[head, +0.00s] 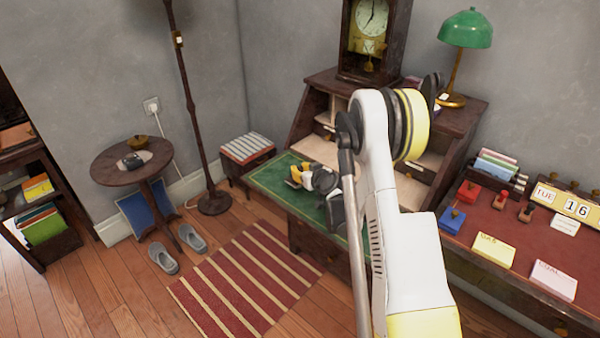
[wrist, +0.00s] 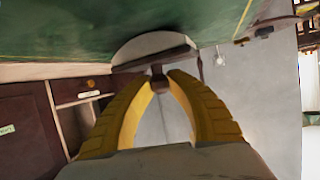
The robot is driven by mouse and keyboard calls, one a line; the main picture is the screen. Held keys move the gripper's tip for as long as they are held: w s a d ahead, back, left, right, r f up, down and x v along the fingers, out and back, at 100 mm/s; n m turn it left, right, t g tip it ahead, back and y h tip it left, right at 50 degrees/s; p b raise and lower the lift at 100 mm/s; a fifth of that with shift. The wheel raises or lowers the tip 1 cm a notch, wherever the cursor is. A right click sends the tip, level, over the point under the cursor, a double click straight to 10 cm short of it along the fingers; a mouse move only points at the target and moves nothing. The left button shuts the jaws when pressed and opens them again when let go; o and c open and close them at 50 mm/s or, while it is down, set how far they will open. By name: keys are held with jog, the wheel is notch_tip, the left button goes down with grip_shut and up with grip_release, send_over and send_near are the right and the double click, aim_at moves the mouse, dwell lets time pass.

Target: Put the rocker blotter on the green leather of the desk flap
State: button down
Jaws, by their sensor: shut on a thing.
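The desk flap (head: 268,180) is folded down, with a green leather top that also fills the upper part of the wrist view (wrist: 60,28). My gripper (head: 299,176) is over the flap. In the wrist view its yellow fingers (wrist: 160,82) are shut on the dark knob of the rocker blotter (wrist: 150,47). The blotter's pale curved underside faces the green leather. It is at or very close to the leather; I cannot tell whether it touches. In the head view the blotter is mostly hidden by the gripper.
A clock (head: 368,35) and a green lamp (head: 465,30) stand on the desk's top. My arm hides part of the desk's compartments. A red-topped table (head: 480,225) with stamps and note blocks is at right. A striped stool (head: 247,148) stands left of the flap.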

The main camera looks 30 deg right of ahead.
jog(key=shift+r, duration=0.1)
jog(key=c, duration=1.3)
grip_release()
